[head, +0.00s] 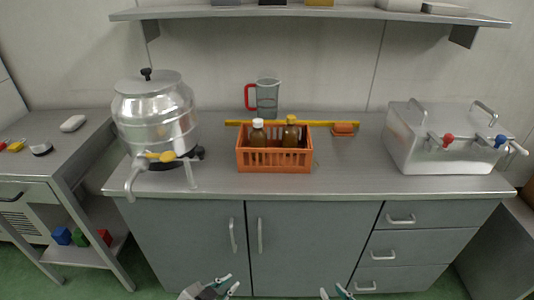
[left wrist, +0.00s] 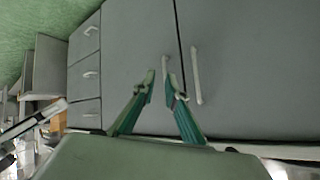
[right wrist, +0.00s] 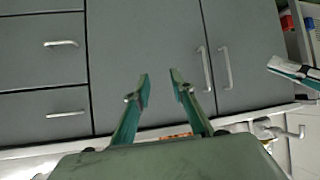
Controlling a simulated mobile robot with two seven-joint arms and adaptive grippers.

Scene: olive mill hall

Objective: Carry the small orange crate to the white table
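The small orange crate (head: 274,160) stands on the grey counter top, with two brown bottles (head: 258,134) inside, one with a white cap. My left gripper (head: 228,284) is low in front of the cabinet doors, below and apart from the crate. It is open and empty in the left wrist view (left wrist: 160,92). My right gripper (head: 334,292) is also low before the cabinet, cut by the lower picture edge. It is open and empty in the right wrist view (right wrist: 160,88). I see no table that is clearly white.
A steel urn (head: 156,118) stands left of the crate, and a steel box with taps (head: 448,138) stands to the right. A grey side table (head: 60,160) is at left.

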